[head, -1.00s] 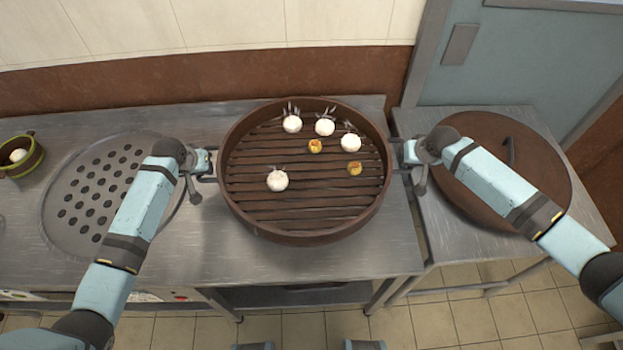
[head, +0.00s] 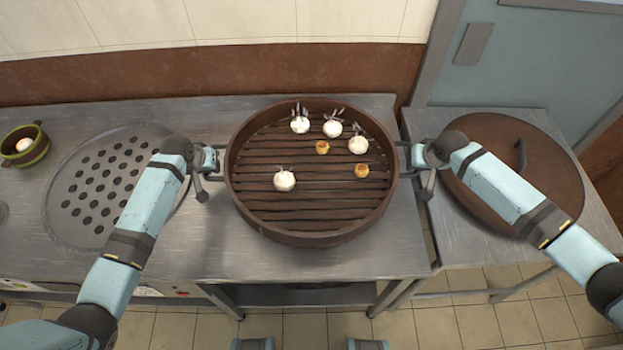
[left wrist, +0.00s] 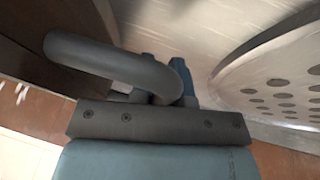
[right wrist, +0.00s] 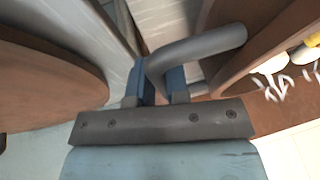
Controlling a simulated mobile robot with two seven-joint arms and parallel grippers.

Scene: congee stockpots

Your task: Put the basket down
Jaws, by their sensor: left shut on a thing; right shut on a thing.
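The round brown slatted basket (head: 311,238) is over the steel counter in the middle of the head view, level, with several white buns and yellow pieces in it. Whether its bottom touches the counter I cannot tell. My left gripper (head: 214,160) is shut on its left handle, a dark curved bar (left wrist: 110,62) in the left wrist view. My right gripper (head: 412,157) is shut on its right handle, a grey curved bar (right wrist: 200,48) in the right wrist view. The basket wall also shows in the right wrist view (right wrist: 235,62).
A round perforated steel plate (head: 92,190) is set in the counter (head: 225,262) left of the basket. A green bowl (head: 38,152) with a white bun stands at the far left. A round brown lid (head: 545,190) lies on the right-hand table (head: 420,115). The wall is behind.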

